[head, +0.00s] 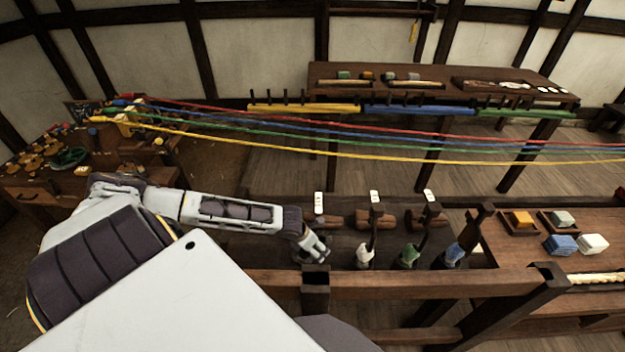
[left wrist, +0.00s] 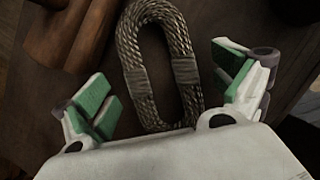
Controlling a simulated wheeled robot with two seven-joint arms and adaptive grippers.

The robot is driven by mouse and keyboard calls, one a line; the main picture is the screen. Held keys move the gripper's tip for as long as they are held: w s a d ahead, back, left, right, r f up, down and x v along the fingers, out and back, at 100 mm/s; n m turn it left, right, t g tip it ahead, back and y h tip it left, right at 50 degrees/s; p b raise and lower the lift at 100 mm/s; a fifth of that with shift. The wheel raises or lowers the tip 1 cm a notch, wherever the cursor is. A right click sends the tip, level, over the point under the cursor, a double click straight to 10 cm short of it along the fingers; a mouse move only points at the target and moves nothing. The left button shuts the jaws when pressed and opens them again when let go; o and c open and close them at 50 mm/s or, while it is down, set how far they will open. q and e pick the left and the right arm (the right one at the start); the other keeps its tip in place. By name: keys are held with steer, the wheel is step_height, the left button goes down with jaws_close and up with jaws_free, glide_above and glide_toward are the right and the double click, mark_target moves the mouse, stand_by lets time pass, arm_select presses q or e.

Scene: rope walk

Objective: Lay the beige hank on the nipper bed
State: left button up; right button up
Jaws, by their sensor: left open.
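My left gripper (head: 314,248) is over the dark bench in the head view. In the left wrist view my left gripper (left wrist: 168,88) is open, its green-padded fingers apart on either side of a looped, grey-beige rope hank (left wrist: 130,50) with two bindings. The hank lies below and between the fingers, not gripped. Its near end is hidden by the gripper body; I cannot make it out in the head view. A brown rounded wooden block, perhaps a nipper bed, shows beside the hank (left wrist: 75,25). Similar blocks stand along the bench back, one behind my gripper (head: 327,221). My right gripper is out of view.
White (head: 365,256), green (head: 408,257) and blue (head: 454,255) hanks stand at dark posts right of my gripper. A wooden rail (head: 420,283) crosses in front. Coloured ropes (head: 400,141) stretch behind the bench. Coloured blocks (head: 561,245) lie on the right table.

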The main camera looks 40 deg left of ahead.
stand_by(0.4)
arm_select(q)
steer(key=c, duration=1.2)
steer(key=shift+r, duration=0.1)
steer(key=shift+c, duration=0.2)
steer(key=shift+r, duration=0.95)
step_height(320, 180, up, 4)
steer(key=shift+r, duration=0.15)
steer(key=s+a, duration=1.1)
steer(key=a, duration=0.2)
steer(key=shift+s+a+r+b, duration=0.3)
steer(key=shift+a+b, duration=0.1)
